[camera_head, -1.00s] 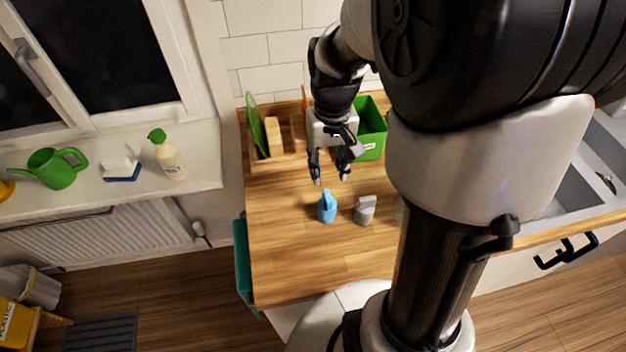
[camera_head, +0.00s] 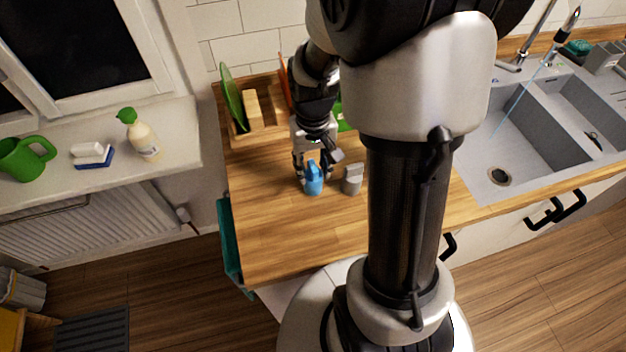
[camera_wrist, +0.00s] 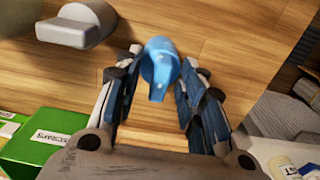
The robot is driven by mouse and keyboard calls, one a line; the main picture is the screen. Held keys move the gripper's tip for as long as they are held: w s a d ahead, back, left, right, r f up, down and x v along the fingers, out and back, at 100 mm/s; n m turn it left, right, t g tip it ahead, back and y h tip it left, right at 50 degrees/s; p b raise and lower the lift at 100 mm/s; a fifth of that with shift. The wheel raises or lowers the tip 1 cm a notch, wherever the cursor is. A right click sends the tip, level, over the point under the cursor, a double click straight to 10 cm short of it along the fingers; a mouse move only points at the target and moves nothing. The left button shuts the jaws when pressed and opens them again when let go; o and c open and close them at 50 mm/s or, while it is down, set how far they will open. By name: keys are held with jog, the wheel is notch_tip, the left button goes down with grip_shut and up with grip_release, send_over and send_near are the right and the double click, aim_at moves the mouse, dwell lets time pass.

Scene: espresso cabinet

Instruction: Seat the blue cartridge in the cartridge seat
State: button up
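The blue cartridge (camera_head: 314,182) stands on the wooden counter, left of a grey one. In the wrist view the blue cartridge (camera_wrist: 160,62) lies between the fingertips, close to both. My gripper (camera_head: 314,172) is down at the cartridge from behind, its fingers spread. In the wrist view my gripper (camera_wrist: 161,62) looks open, with a small gap on each side of the cartridge, and I see no clear grip. I cannot make out the cartridge seat in either view.
The grey cartridge (camera_head: 352,181) stands close to the right. A wooden rack (camera_head: 262,130) with a green plate (camera_head: 232,97) is behind. A green box (camera_wrist: 45,138) is near my gripper. The sink (camera_head: 530,125) is at right. The front counter is clear.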

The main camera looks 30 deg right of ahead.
jog(key=shift+r, duration=0.1)
grip_shut()
dwell(0.6)
